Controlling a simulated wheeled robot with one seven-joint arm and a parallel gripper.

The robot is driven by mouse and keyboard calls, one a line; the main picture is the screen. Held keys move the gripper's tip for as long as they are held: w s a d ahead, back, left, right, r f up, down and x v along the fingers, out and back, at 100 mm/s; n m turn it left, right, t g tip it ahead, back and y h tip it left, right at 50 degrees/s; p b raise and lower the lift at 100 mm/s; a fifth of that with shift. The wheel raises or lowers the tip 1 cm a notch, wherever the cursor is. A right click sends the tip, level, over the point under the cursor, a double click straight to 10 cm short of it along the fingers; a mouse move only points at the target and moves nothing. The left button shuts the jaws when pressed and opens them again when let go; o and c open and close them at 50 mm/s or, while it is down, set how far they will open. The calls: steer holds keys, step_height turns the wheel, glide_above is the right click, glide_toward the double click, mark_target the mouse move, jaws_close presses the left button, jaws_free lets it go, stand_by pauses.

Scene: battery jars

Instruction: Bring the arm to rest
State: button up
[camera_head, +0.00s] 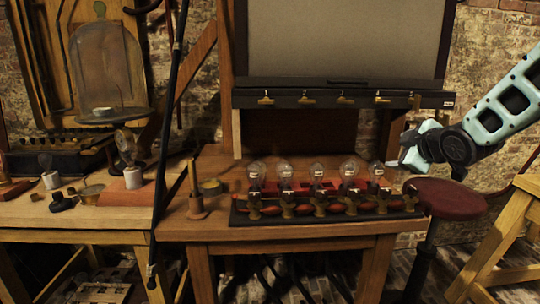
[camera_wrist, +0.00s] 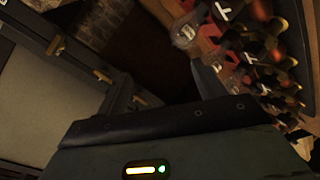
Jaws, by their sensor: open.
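My gripper (camera_head: 400,158) hangs at the right in the head view, beside the right end of a row of round glass jars (camera_head: 317,173). It is open, and I see nothing held in it. My pale blue arm (camera_head: 500,108) reaches in from the right edge, above a dark red stool. The jars stand upright on a dark base (camera_head: 330,215) on the wooden bench. The wrist view shows the row tilted at the upper right, with red parts (camera_wrist: 185,35) and white labels. My own dark wrist housing fills the bottom of that view.
A grey board with a clip rail (camera_head: 340,98) stands behind the jars. A red round stool (camera_head: 446,198) is below my arm, and a wooden trestle (camera_head: 508,235) is at the far right. A wooden candle-like post (camera_head: 195,193) and a glass bell jar (camera_head: 107,70) are to the left.

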steer(key=s+a+f+m+g, duration=0.1)
steer(key=s+a+f+g, duration=0.15)
steer(key=s+a, duration=0.3)
steer(key=s+a+f+m+g+y, duration=0.1)
steer(key=s+a+f+g, duration=0.15)
steer(key=s+a, duration=0.3)
steer(key=s+a+f+m+g, duration=0.1)
steer(key=s+a+f+g, duration=0.1)
steer(key=s+a+f, duration=0.4)
steer(key=s+a+f+m+g+h, duration=0.1)
steer(key=s+g, duration=0.2)
steer(key=s, duration=0.8)
steer(key=s+a+f+g, duration=0.1)
steer(key=s+a+g, duration=0.15)
steer(key=s, duration=0.75)
step_height(320, 180, up, 13)
steer(key=s+d+p, duration=0.1)
steer(key=s+p, duration=0.1)
steer(key=p, duration=1)
steer(key=shift+g+p, duration=0.35)
steer(key=shift+r, duration=0.15)
steer(key=shift+c, duration=1.2)
